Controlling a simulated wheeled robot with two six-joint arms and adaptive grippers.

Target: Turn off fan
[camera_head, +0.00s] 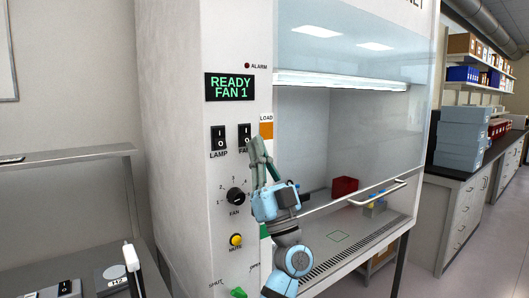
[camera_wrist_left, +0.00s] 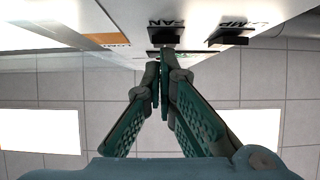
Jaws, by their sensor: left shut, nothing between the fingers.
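The fan switch (camera_head: 244,136) is a black rocker on the white cabinet's front panel. It shows from close up in the left wrist view (camera_wrist_left: 165,34). My left gripper (camera_head: 257,141) is shut and empty, its tips just beside the fan switch and partly over its label. In the wrist view its fingertips (camera_wrist_left: 162,58) are together right by the switch; I cannot tell whether they touch it. The display (camera_head: 230,87) reads "READY FAN 1". The lamp switch (camera_head: 218,138) is left of the fan switch. My right gripper is not in view.
A fan dial (camera_head: 236,196) and a yellow mute button (camera_head: 235,240) are lower on the panel. The glass sash (camera_head: 355,60) has a handle (camera_head: 377,193). A red box (camera_head: 345,186) is inside the cabinet. A bench (camera_head: 60,252) stands at left.

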